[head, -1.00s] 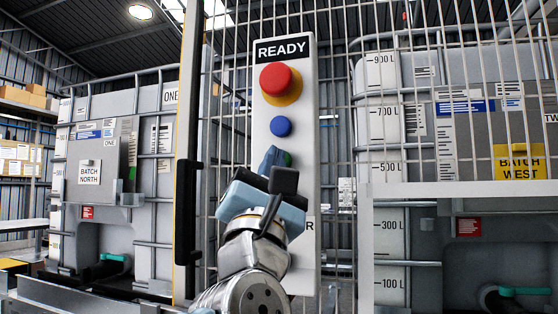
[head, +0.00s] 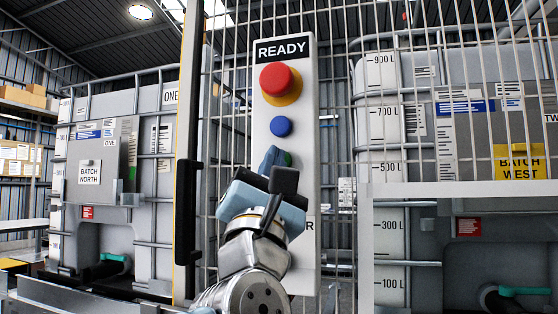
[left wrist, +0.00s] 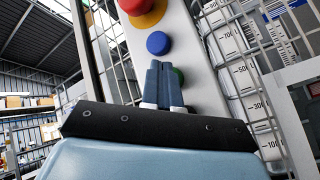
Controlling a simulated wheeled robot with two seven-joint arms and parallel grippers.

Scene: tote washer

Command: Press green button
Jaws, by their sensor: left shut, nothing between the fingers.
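The green button (head: 288,159) is on the white control panel (head: 301,190), below the blue button (head: 281,126) and the red button (head: 278,79). My left gripper (head: 272,158) is shut and empty, with its fingertips in front of the green button and covering most of it. In the left wrist view the shut fingers (left wrist: 160,68) point up the panel, and a sliver of the green button (left wrist: 179,76) shows at their right. I cannot tell whether the tips touch it. My right gripper is not in view.
A wire mesh fence (head: 338,130) stands around the panel. A black handle (head: 188,210) on a post is just left of my arm. A READY sign (head: 282,49) tops the panel.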

